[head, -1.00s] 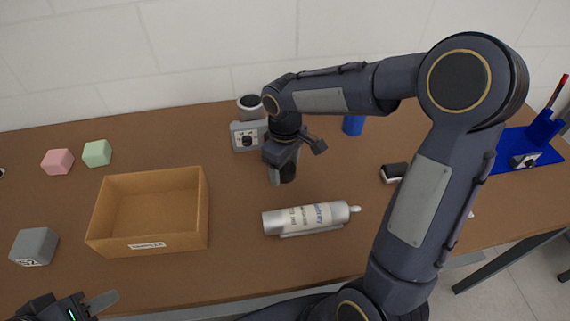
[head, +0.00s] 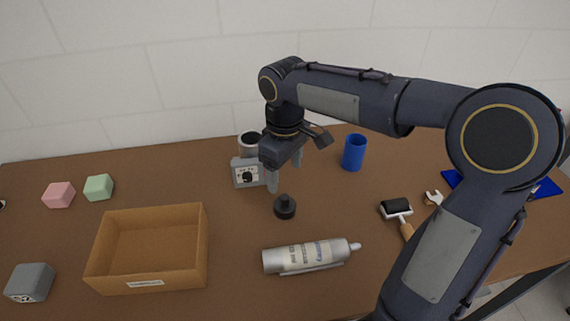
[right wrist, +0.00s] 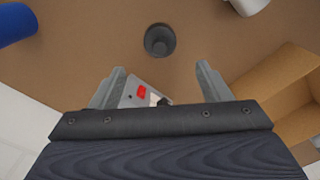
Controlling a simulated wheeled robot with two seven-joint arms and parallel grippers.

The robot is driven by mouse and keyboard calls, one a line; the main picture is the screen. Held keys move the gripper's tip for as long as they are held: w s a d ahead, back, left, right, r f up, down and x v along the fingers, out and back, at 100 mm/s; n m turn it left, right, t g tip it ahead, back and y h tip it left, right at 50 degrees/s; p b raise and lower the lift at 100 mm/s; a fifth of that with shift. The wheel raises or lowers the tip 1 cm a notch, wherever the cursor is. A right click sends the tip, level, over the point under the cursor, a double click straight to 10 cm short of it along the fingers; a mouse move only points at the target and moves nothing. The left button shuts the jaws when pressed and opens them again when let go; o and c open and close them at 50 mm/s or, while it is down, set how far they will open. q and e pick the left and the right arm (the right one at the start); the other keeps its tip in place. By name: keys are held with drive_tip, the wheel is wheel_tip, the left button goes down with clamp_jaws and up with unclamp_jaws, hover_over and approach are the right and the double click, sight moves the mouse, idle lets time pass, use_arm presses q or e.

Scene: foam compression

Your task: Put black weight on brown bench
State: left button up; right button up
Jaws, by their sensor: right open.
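The black weight (head: 285,207) stands upright on the brown bench (head: 340,220), behind the silver tube and right of the cardboard box. My right gripper (head: 285,177) is open and empty, raised above the bench just behind the weight. In the right wrist view, the weight (right wrist: 159,40) stands ahead of the open fingers (right wrist: 158,82), with nothing between them and clear of both. My left gripper is out of view.
A grey device with a dial (head: 246,173) and a silver cup (head: 248,143) stand behind the gripper. Pink (head: 59,195) and green (head: 98,187) blocks sit at left.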

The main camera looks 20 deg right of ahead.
drive_tip(key=s+m+t+y, duration=0.1)
drive_tip(key=s, duration=0.4)
drive_tip(key=s+d+m+t+y, duration=0.1)
drive_tip(key=s+m, duration=0.1)
drive_tip(key=s, duration=0.3)
drive_tip(key=s+m+t+y, duration=0.1)
drive_tip(key=s+m+t, duration=0.1)
drive_tip(key=s, duration=0.3)
drive_tip(key=shift+s+d+f, duration=0.15)
drive_tip(key=shift+s+d, duration=0.1)
drive_tip(key=shift+s, duration=0.05)
drive_tip(key=shift+s+a+f+m+t+y, duration=0.15)
drive_tip(key=shift+s+a+f+m+t, duration=0.1)
drive_tip(key=shift+s+f+m, duration=0.3)
drive_tip(key=shift+s+a+f+m+t+y, duration=0.1)
drive_tip(key=shift+s+a+f+m+t, duration=0.25)
drive_tip(key=shift+s, duration=0.3)
drive_tip(key=shift+s+a+f+m+t+y, duration=0.15)
drive_tip(key=shift+s+a+f+m+t, duration=0.05)
drive_tip(key=shift+s+f+m, duration=0.35)
drive_tip(key=shift+r, duration=0.1)
